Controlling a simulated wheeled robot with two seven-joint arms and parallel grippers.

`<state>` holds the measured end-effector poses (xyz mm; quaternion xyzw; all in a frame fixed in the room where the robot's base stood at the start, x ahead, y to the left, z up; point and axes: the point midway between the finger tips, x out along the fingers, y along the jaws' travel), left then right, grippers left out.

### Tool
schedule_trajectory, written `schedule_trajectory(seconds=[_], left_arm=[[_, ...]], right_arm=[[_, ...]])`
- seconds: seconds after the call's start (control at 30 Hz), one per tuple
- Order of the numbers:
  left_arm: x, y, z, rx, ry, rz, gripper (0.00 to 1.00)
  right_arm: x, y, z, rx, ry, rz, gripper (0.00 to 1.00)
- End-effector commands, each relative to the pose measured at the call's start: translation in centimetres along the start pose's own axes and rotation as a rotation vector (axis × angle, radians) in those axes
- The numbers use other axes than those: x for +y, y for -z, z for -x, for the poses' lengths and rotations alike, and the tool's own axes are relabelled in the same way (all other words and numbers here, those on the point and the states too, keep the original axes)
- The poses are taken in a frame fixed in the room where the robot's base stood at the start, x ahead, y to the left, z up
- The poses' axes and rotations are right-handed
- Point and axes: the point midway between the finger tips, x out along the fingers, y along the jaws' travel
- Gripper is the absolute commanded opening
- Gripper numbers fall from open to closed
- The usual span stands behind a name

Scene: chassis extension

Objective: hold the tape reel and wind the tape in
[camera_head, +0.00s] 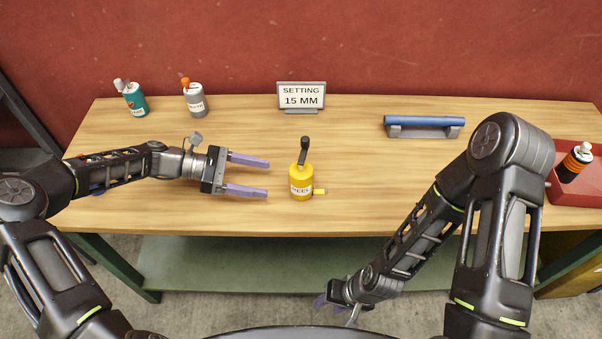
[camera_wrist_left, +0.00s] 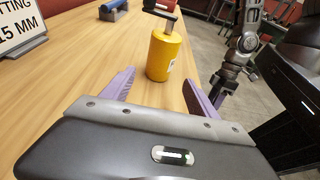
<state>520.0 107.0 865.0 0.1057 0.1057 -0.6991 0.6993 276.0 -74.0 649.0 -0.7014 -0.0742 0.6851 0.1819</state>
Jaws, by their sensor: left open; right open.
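A yellow cylinder (camera_head: 302,184), seemingly the tape reel, stands upright on the wooden table, with a dark crank on top, a small yellow tab at its lower right and a partly readable label. My left gripper (camera_head: 268,178) is open and level, just left of the cylinder, its fingers pointing toward it. In the left wrist view the cylinder (camera_wrist_left: 166,55) stands beyond the gap between the purple fingers (camera_wrist_left: 160,92), apart from them. My right gripper (camera_head: 335,303) hangs low in front of the table, below its edge, away from the cylinder.
A sign (camera_head: 301,96) reads "SETTING 15 MM" at the back. A teal can (camera_head: 134,100) and a grey can (camera_head: 196,101) stand back left. A blue bar on a grey holder (camera_head: 424,127) lies back right. A red tray (camera_head: 585,190) holds a dark bottle (camera_head: 575,162).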

Motion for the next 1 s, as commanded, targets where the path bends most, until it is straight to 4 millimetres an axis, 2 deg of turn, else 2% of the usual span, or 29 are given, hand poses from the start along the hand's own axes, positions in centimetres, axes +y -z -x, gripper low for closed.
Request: schedule_trajectory(seconds=[0.27, 0.7, 1.0], left_arm=[[0.0, 0.1, -1.4, -0.001, 0.002, -0.001, 0.69], [-0.1, 0.0, -7.5, -0.001, 0.003, -0.001, 0.69], [0.0, 0.0, -9.8, 0.0, 0.0, 0.0, 0.69]], right_arm=[[0.1, 0.1, -0.4, 0.002, 0.001, 0.001, 0.43], [0.5, 0.2, -1.7, 0.005, 0.005, 0.004, 0.43], [0.6, 0.3, -2.0, 0.006, 0.006, 0.004, 0.43]])
